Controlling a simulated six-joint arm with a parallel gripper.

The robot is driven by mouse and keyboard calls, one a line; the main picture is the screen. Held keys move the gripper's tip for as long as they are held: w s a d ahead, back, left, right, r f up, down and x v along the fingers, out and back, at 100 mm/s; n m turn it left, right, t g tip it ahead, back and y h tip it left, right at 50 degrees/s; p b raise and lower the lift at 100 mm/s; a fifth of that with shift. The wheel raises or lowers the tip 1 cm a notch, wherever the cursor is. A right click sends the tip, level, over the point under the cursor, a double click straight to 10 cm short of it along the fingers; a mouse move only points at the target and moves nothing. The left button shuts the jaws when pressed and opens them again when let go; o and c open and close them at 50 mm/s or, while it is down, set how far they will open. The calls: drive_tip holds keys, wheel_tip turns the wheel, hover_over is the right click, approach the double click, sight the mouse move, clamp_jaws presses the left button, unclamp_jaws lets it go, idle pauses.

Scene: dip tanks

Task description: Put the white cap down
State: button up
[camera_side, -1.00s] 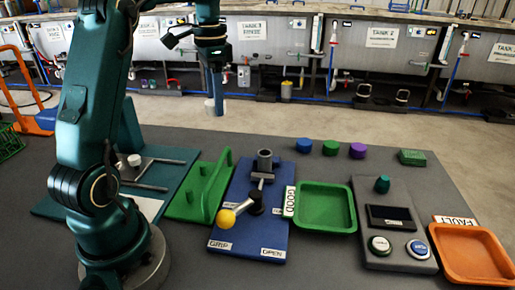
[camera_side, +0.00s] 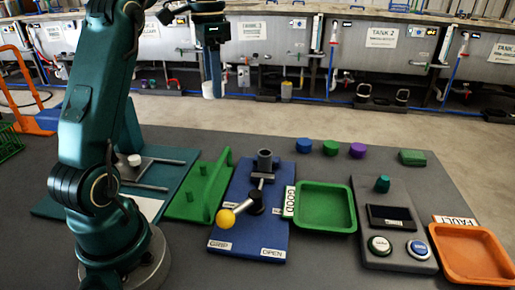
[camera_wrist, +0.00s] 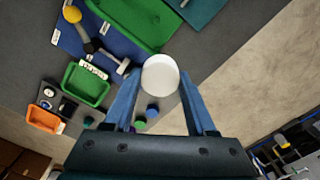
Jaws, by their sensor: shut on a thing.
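The white cap (camera_wrist: 160,74) sits between the two blue fingertips of my gripper (camera_wrist: 160,84) in the wrist view. The jaws are shut on it. In the side view my gripper (camera_side: 214,78) is high above the back part of the table, and the white cap (camera_side: 207,90) shows at the fingertips, clear of any surface. One finger hides part of the cap there.
Blue (camera_side: 304,145), green (camera_side: 330,148) and purple (camera_side: 357,150) caps stand at the table's back. A blue lever fixture (camera_side: 236,232), green tray (camera_side: 302,222), button panel (camera_side: 372,254) and orange tray (camera_side: 445,240) lie in front. Bare table surrounds the caps.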

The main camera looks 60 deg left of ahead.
idle(0.3)
drive_tip(key=m, duration=0.2)
drive_tip(key=shift+w+a+f+m, duration=0.15)
drive_tip(key=shift+w+a+m, duration=0.1)
drive_tip(key=shift+w+m, duration=0.1)
drive_tip(key=w+d+f+m, duration=0.3)
drive_tip(key=w+m, duration=0.1)
drive_tip(key=m, duration=1.6)
hover_over(323, 221)
drive_tip(key=f, duration=1.2)
drive_tip(key=shift+a+f, duration=0.2)
drive_tip(key=shift+a, duration=0.2)
drive_tip(key=shift+d+f, duration=0.3)
drive_tip(key=shift+d, duration=0.1)
drive_tip(key=shift+f, duration=1.95)
drive_tip(key=shift+f, duration=0.1)
